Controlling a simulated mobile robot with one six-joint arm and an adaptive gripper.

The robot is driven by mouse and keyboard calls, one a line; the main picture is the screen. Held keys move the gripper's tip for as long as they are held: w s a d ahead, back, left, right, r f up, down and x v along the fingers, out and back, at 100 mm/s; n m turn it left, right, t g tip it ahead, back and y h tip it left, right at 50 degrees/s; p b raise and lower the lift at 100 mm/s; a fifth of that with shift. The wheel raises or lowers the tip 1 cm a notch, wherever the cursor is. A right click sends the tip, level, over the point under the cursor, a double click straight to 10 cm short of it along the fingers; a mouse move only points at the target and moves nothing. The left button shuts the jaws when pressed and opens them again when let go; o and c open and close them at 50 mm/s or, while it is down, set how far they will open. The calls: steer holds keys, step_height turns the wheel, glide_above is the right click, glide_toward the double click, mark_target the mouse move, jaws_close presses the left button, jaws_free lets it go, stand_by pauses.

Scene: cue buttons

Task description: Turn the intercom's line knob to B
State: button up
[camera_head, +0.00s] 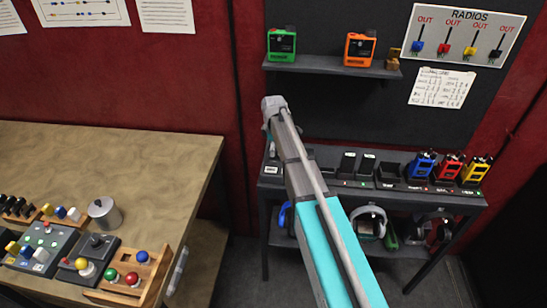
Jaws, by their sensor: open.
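My arm reaches from the bottom right up to the dark wall, ending at my gripper (272,112) in front of the left part of the wall, below the shelf. The gripper is open and appears empty; its fingertips are hard to make out. I cannot pick out the intercom or its line knob for certain. A small dark device with a white label (271,170) sits at the left end of the dark table, just below my gripper and partly hidden by my arm. No letter B is readable.
The dark table (440,200) holds chargers and blue, red and yellow radios (450,167). A shelf (320,66) holds a green box (281,44) and an orange box (359,49). The wooden desk (130,165) at left carries button panels and a metal can (104,213).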

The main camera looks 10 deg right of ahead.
steer(key=shift+f+b, duration=0.8)
steer(key=shift+f, duration=0.3)
jaws_close()
